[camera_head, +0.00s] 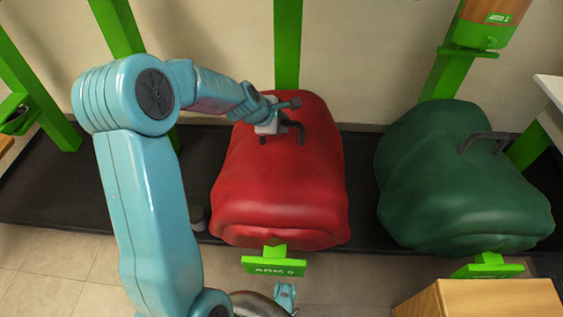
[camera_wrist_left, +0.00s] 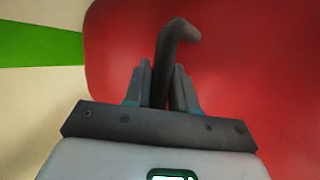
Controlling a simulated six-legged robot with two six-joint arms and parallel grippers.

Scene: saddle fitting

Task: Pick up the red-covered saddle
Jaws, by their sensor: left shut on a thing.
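The red-covered saddle (camera_head: 280,185) rests on a green stand in the middle of the head view. A dark handle (camera_head: 299,132) stands up from its top near the back. My left arm reaches in from the left, and my left gripper (camera_head: 283,122) is at this handle. In the left wrist view the two fingers (camera_wrist_left: 161,90) are shut on the dark handle (camera_wrist_left: 177,33), with the red cover (camera_wrist_left: 250,80) behind. The gripper body hides part of the handle.
A green-covered saddle (camera_head: 450,185) with its own dark handle sits on a stand to the right. A wooden box (camera_head: 480,298) stands at the lower right. Green posts (camera_head: 288,45) rise along the wall. A dark mat (camera_head: 60,190) lies under the stands.

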